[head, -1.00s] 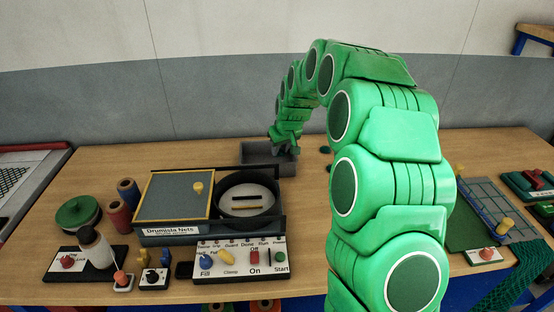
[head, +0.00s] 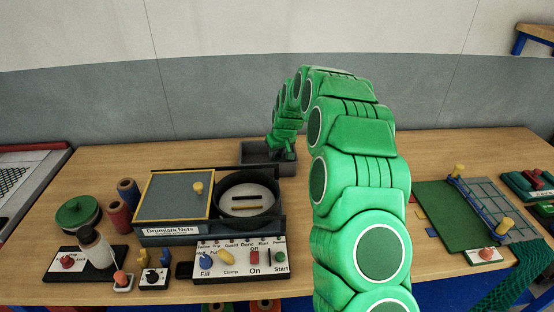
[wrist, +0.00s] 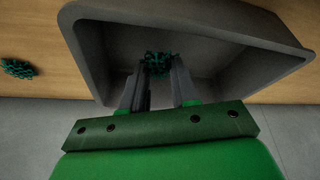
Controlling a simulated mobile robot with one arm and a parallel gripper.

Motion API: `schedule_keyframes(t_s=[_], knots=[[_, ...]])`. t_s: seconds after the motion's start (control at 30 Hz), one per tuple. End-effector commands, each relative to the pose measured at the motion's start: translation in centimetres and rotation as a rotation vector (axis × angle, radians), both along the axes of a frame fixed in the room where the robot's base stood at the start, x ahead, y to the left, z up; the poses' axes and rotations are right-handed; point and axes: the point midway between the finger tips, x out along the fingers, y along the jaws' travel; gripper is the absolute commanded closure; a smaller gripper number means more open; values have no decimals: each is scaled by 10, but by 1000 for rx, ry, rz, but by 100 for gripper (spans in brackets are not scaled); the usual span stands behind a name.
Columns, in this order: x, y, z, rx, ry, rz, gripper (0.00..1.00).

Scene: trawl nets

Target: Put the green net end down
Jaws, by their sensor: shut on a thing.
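The green net end (wrist: 157,62) is a small dark teal tuft between the fingertips of my gripper (wrist: 158,80) in the wrist view. My gripper is shut on it and reaches over the rim of a grey open tray (wrist: 285,32). The net end shows against the tray's inside; I cannot tell whether it touches the floor. In the head view my gripper (head: 283,150) is at the right part of the grey tray (head: 253,146) at the table's back, and the net end is hidden.
Another teal net tuft (wrist: 18,68) lies on the table outside the tray. The Drumista Nets machine (head: 170,232) and its switch panel (head: 238,262) stand in front of the tray. A green mat (head: 440,215) with a net frame lies at the right.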

Motion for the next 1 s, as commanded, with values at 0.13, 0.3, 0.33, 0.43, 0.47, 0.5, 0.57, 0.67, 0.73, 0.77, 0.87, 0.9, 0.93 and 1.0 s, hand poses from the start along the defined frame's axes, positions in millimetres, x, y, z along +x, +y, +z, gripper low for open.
schedule_keyframes(t_s=[0.13,0.3,0.33,0.43,0.47,0.5,0.57,0.67,0.73,0.77,0.87,0.9,0.93,1.0], knots=[[-1,0,-24,0,3,0,99],[-1,0,-31,0,3,0,99],[-1,0,-31,0,3,0,99],[-1,0,-30,0,2,0,99],[-1,0,-30,0,2,0,99],[-1,0,-31,0,2,0,99],[-1,0,-31,0,3,0,65],[-1,0,-31,0,2,0,50],[-1,0,-31,0,2,0,44],[-1,0,-31,0,2,0,44],[-1,0,-31,0,2,0,44],[-1,0,-31,0,2,0,44],[-1,0,-31,0,2,0,44],[-1,0,-30,0,2,0,44]])
